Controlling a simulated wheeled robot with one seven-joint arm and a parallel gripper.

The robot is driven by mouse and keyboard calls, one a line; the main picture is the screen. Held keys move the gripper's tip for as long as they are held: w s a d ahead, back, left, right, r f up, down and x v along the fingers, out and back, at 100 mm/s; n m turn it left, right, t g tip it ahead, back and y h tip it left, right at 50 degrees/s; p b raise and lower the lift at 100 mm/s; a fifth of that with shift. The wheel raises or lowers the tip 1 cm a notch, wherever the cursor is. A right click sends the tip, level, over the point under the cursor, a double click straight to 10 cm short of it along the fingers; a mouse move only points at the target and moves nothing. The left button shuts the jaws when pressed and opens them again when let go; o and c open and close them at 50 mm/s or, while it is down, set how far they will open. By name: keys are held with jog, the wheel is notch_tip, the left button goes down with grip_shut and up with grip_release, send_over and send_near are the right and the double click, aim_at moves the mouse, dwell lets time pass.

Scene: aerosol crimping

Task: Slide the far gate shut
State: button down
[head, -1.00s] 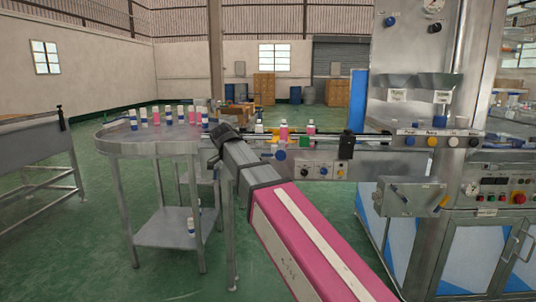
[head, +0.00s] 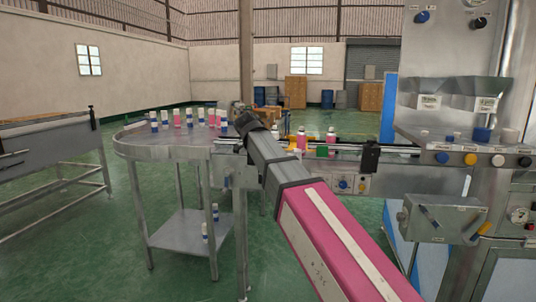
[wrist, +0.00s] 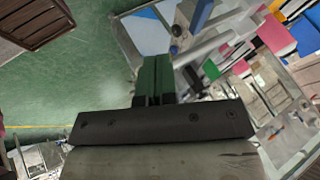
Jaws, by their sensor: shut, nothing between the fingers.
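A metal conveyor (head: 400,166) runs from the round table to the machine. A black block (head: 370,157) stands at its rail near the machine, and a smaller dark fitting (head: 228,145) is near the table. I cannot tell for sure which is the far gate, or whether it is open. My gripper (head: 240,110) reaches over the table end of the conveyor; its fingers are hard to make out there. In the wrist view the fingers (wrist: 155,78) are together and empty, apart from any gate. My arm hides part of the conveyor.
Several small bottles (head: 177,118) stand on the round metal table (head: 135,142). Pink bottles (head: 331,139) stand on the conveyor behind my arm. The machine shelf with coloured knobs (head: 470,159) is at right. Green floor is open at left, before a side bench (head: 45,146).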

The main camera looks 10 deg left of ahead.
jog(key=w+d+f, duration=0.2)
jog(key=w+f, duration=0.2)
jog(key=w, duration=0.2)
jog(key=shift+w+d, duration=0.15)
jog(key=shift+d, duration=0.05)
jog(key=w, duration=0.7)
jog(key=shift+d, duration=0.25)
